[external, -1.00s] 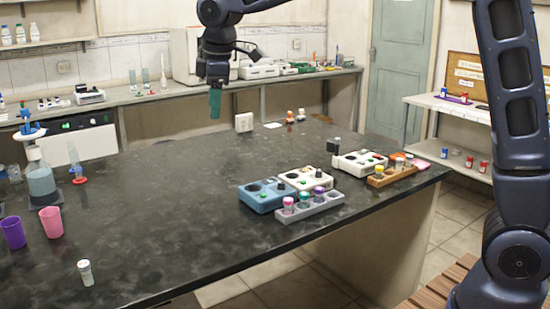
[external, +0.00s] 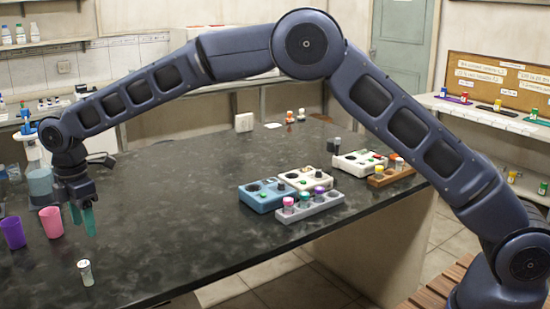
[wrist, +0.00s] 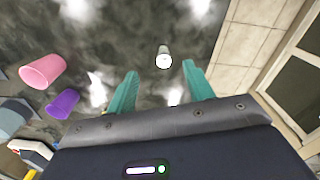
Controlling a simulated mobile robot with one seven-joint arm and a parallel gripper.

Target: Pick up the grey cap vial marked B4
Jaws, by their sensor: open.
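A small vial with a whitish-grey cap (external: 85,272) stands alone on the dark bench near its front left edge. It also shows in the wrist view (wrist: 163,57), between and beyond my fingertips. I cannot read any mark on it. My gripper (external: 84,222) hangs above the bench, behind the vial in the external view, with its green fingers pointing down. In the wrist view its two fingers (wrist: 160,72) are apart with nothing between them, and the vial is untouched.
A pink cup (external: 51,222) and a purple cup (external: 13,232) stand left of my gripper. A flask (external: 40,180) is behind them. A grey rack (external: 310,207) with several capped vials and a blue device (external: 265,196) are at mid bench. Bench around the vial is clear.

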